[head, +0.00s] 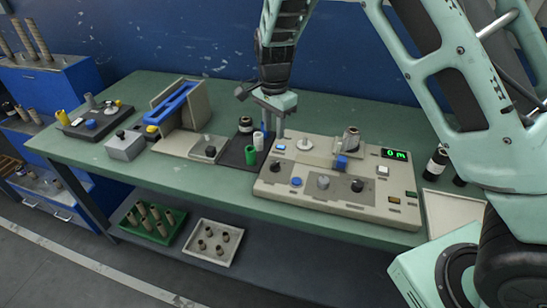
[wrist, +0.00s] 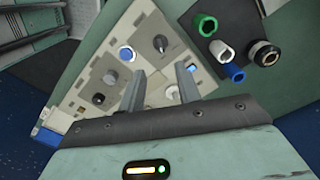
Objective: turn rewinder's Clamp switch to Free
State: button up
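The rewinder (head: 335,200) is a beige panel on the green table, with a green display reading "0 m". Its front row has a left black knob (head: 275,166), a blue button (head: 296,182), a grey knob (head: 323,182) and a right black knob (head: 357,185). Labels are too small to read, so I cannot tell which knob is the Clamp switch. My gripper (head: 279,133) is above the rewinder's back left part. In the wrist view, its fingers (wrist: 160,72) are apart with nothing between them, and the left black knob (wrist: 160,43) shows beyond the tips. The fingers hide part of the panel.
Green, white and dark rolls (head: 251,156) stand on a dark mat left of the rewinder. A beige unit with a blue bar (head: 173,103) stands further left. A spindle with a roll (head: 350,140) rises from the panel's back. Dark rolls (head: 436,163) stand at right.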

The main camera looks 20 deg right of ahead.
aim_at(274, 164)
notch_tip(274, 164, down, 13)
jog(key=shift+r+p, duration=0.2)
jog(key=shift+p, duration=0.5)
grip_shut()
